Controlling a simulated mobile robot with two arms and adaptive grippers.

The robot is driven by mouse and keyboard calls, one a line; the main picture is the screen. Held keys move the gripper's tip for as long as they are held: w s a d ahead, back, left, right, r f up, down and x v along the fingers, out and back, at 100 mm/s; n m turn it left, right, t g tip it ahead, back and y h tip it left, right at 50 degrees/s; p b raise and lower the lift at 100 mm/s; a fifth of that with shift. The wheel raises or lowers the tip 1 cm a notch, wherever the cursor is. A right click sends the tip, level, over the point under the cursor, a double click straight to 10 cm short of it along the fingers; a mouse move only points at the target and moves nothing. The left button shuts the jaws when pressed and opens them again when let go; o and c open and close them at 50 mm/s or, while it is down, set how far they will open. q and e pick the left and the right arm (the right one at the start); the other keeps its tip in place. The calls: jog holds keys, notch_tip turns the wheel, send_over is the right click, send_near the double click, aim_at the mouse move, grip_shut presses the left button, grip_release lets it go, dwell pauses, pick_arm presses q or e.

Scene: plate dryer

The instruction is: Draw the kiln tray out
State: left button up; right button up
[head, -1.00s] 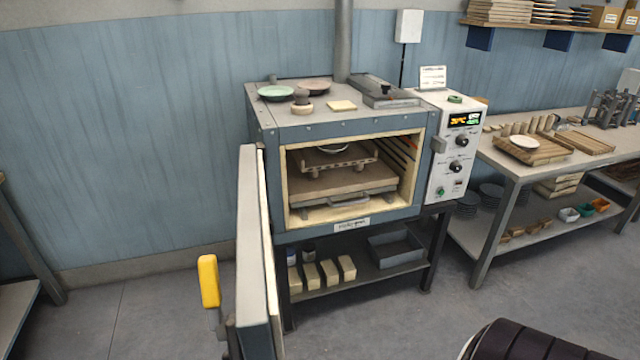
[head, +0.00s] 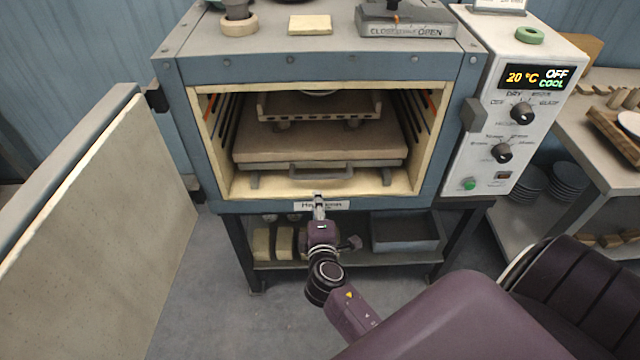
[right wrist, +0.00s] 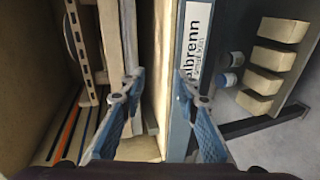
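The kiln tray (head: 270,145), a thick tan slab with a grey bar handle (head: 320,174) on its front edge, lies inside the open kiln (head: 200,140). A smaller holed rack (head: 285,113) stands on it, with a pale dish partly cut off by the kiln's top. My right gripper (head: 319,203) is in front of the kiln mouth, just below the handle in the picture. In the right wrist view my right gripper (right wrist: 160,76) has its fingers apart with nothing visibly held. Contact with the handle cannot be told. My left gripper is not in view.
The kiln door (head: 100,200) stands wide open at left. The control box (head: 510,110) at right reads 20 °C, OFF, COOL. A lower shelf (head: 350,258) holds blocks and a grey bin (head: 405,232). A worktable (head: 590,130) stands further right.

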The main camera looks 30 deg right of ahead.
aim_at(320, 177)
jog(key=shift+h, duration=0.5)
jog(key=w+d, duration=0.1)
jog(key=w, duration=0.1)
jog(key=w+d+r, duration=0.1)
jog(key=w+d, duration=0.1)
jog(key=w+d+r+b, duration=0.1)
jog(key=w, duration=0.1)
jog(key=shift+d+r, duration=0.1)
jog(key=shift+d, duration=0.2)
jog(key=shift+w+d, duration=0.3)
jog(key=shift+w, duration=0.1)
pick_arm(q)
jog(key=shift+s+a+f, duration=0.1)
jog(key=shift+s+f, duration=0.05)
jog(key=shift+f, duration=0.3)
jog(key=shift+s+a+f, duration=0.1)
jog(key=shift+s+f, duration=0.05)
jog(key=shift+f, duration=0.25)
pick_arm(e)
grip_shut()
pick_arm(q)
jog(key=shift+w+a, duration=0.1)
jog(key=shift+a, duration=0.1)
